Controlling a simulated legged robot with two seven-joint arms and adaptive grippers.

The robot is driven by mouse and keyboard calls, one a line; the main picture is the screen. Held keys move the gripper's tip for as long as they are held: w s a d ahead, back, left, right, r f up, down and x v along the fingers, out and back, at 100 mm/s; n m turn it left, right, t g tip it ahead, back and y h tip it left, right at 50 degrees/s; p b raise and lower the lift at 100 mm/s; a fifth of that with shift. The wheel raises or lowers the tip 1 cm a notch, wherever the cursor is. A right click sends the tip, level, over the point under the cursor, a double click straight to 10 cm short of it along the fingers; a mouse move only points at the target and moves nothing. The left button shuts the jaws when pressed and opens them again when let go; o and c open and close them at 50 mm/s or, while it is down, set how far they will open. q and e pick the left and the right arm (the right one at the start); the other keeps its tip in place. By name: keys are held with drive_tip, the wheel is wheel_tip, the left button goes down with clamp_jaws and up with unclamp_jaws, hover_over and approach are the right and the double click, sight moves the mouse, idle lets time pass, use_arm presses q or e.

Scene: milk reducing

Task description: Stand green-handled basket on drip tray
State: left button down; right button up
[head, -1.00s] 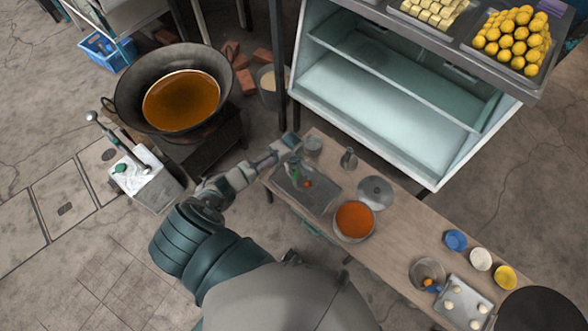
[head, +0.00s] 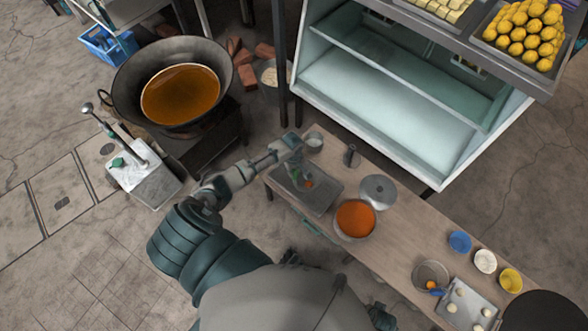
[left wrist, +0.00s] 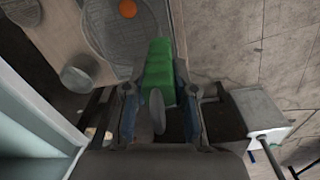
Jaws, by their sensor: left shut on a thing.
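My left gripper (left wrist: 158,108) is shut on the green handle (left wrist: 158,72) of the basket, one finger on each side of it. In the head view, this gripper (head: 292,148) is above the far left end of the table, by the drip tray. The drip tray (head: 322,205) is dark grey, shallow and rectangular. The green handle shows faintly below the gripper, over the tray. In the left wrist view, a round grey mesh shape (left wrist: 112,38), apparently the basket, has an orange ball (left wrist: 128,8) at its edge. Whether the basket touches the tray cannot be told.
A pan of orange liquid (head: 356,218) and a round metal lid (head: 377,190) are right of the tray. A metal cup (head: 314,141) stands behind it. A large wok (head: 130,82) is at the left. A glass-fronted case (head: 390,100) rises behind the table.

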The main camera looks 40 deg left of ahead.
use_arm(q)
drive_tip(key=shift+f, duration=0.3)
idle(0.4)
drive_tip(key=c, duration=0.9)
unclamp_jaws()
drive_tip(key=shift+o, duration=0.2)
wheel_tip(320, 180, up, 12)
drive_tip(key=shift+s+a+f, duration=0.1)
